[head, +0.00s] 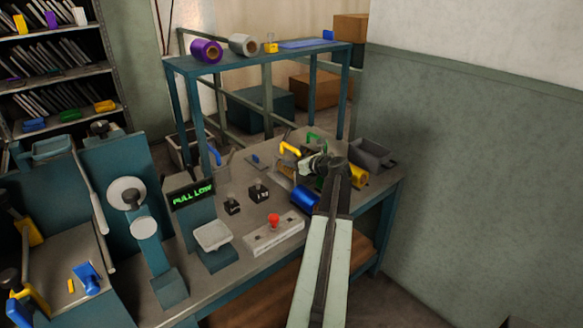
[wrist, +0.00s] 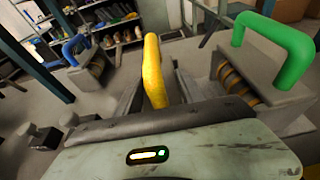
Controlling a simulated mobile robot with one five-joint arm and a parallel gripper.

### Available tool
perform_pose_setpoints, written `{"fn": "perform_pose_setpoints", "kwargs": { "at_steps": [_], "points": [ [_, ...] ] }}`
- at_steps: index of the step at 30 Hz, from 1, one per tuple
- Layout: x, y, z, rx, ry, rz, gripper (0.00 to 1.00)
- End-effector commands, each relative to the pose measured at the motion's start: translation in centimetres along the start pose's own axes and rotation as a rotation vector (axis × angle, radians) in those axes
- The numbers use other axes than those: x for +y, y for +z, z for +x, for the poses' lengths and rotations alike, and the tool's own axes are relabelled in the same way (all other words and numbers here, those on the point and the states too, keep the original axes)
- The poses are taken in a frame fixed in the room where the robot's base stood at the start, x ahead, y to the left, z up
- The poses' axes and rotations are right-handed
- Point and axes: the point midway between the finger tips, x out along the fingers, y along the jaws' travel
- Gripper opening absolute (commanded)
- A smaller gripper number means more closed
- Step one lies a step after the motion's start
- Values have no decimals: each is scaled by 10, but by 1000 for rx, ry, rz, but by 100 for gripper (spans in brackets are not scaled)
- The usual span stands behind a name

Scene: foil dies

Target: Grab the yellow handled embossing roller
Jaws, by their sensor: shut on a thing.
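The yellow handled embossing roller shows its curved yellow handle (wrist: 153,70) upright in the middle of the wrist view. My gripper (wrist: 152,92) has its two dark fingers on either side of this handle and is shut on it. The roller's lower part is hidden behind my gripper's body. In the head view the yellow handle (head: 290,149) is at the tip of my gripper (head: 301,158), over the far part of the bench. A roller with a green handle (wrist: 275,38) is to the right. One with a blue handle (wrist: 75,48) is to the left.
A grey bin (head: 372,154) stands at the bench's right end, beside a yellow roll (head: 358,177). A blue roll (head: 305,198) lies by my arm. Small black weights (head: 258,191) and a red-button box (head: 274,235) are nearer. A raised shelf (head: 262,61) stands behind.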

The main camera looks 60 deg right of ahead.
Motion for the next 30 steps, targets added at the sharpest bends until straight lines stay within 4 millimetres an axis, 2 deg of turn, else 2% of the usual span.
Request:
{"fn": "perform_pose_setpoints", "kwargs": {
  "at_steps": [11,17,24,30],
  "points": [
    [-1,9,-3,-2,-1,2,0],
    [-1,36,-12,-2,-1,2,0],
    [-1,80,-25,-2,-2,2,0],
    [-2,98,-31,-2,-3,2,0]
  ]
}}
